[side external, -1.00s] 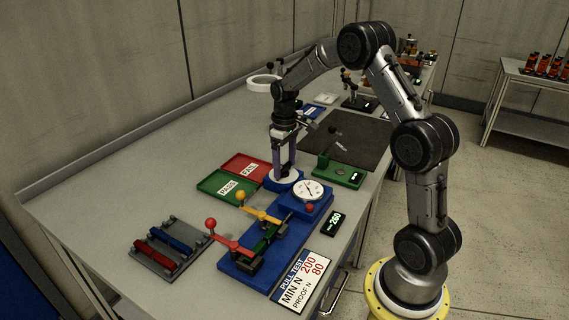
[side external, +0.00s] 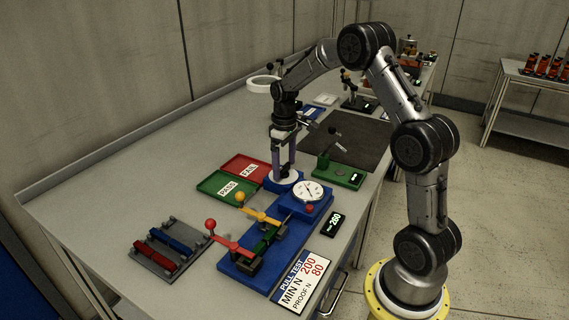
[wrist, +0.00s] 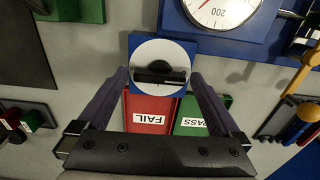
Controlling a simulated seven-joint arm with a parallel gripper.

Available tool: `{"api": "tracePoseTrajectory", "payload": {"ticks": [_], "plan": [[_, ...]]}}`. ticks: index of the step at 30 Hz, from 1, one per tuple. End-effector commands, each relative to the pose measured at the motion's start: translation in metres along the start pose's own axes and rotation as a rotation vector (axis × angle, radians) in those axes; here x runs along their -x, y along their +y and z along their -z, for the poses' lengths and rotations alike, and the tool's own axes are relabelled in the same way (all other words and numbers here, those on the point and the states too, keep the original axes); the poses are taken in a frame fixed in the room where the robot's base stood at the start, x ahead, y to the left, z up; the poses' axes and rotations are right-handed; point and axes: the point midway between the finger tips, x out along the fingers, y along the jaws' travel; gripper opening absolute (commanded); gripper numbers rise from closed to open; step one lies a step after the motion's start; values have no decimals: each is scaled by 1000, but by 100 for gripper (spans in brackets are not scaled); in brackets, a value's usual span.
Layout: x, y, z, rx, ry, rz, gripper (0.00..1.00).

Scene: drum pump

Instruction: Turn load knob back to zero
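The load knob is a white disc (wrist: 160,55) with a black bar handle (wrist: 161,76) across it, on a blue block. In the side view the white disc (side external: 283,179) sits at the back end of the blue test rig (side external: 240,264). My gripper (wrist: 159,78) is over the knob, its two purple-grey fingers apart on either side of the bar, with gaps visible. In the side view my gripper (side external: 284,167) points straight down at the disc. The round white gauge (side external: 309,191) stands beside it, and the small display (side external: 334,223) appears to read 260.
Red FAIL (side external: 247,168) and green PASS (side external: 228,188) trays lie left of the knob. A green fixture (side external: 340,174) with a lever stands to the right. Red-knobbed (side external: 211,224) and yellow-knobbed (side external: 240,196) levers rise from the rig. The table's left back is clear.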

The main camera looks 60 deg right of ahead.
Motion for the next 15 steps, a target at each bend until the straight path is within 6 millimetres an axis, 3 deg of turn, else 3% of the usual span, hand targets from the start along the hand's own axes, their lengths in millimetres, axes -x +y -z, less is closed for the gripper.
{"api": "tracePoseTrajectory", "payload": {"ticks": [4, 8, 15], "plan": [[4, 0, 0, -1, 0, 0, 100], [20, 1, 1, -2, 3, -1, 100], [71, 0, 1, -1, 4, -2, 100]]}}
